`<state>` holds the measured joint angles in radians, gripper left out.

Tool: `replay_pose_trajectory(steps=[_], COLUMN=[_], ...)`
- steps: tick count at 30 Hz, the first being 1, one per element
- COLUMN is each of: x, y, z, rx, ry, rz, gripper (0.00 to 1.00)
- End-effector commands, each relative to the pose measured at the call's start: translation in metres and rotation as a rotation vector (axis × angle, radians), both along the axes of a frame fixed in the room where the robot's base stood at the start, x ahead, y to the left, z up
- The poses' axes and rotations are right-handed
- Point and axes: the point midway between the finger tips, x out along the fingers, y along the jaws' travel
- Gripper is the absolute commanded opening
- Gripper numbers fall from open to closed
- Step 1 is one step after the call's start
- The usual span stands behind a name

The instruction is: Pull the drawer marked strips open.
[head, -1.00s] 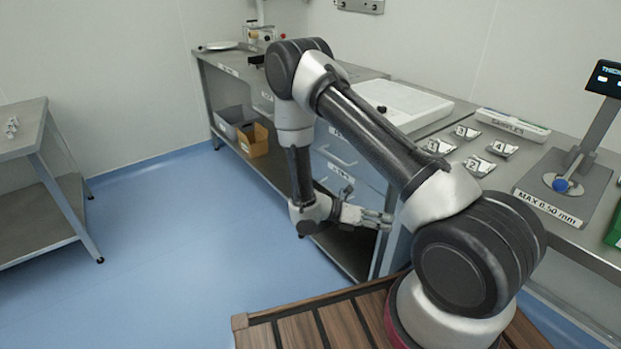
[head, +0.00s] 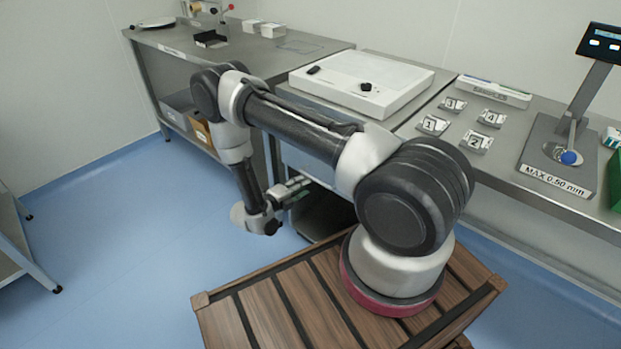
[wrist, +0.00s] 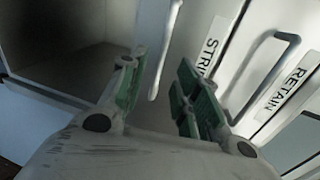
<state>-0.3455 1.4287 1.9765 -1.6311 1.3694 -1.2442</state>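The drawer marked strips (wrist: 197,28) is a pale front in the wrist view, its label (wrist: 213,45) partly covered by a finger. Its light bar handle (wrist: 166,50) stands out to the left of the label. My gripper (wrist: 163,88) is open and empty, its green-padded fingers apart. The handle's near end appears between the fingers in the picture; I cannot tell how deep it sits between them. In the head view my gripper (head: 305,184) is at the front of the bench, and my arm hides most of the drawers.
The drawer marked retain (wrist: 292,62), with its own bar handle (wrist: 262,65), is beside the strips drawer. A dark open space (wrist: 70,50) lies on the other side. A white light box (head: 345,80) sits on the bench above. Blue floor (head: 120,240) is clear at the left.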

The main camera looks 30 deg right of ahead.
Motion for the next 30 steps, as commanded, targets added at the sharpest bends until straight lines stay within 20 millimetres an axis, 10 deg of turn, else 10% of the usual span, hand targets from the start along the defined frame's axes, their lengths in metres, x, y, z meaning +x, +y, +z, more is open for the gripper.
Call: replay_pose_trajectory(steps=[19,30], x=[0.023,0.026], y=[-0.067,-0.072], z=[-0.013,-0.015], rx=[-0.025,-0.025], ry=[0.053,0.053], rz=[0.008,0.010], gripper=[0.32,0.30])
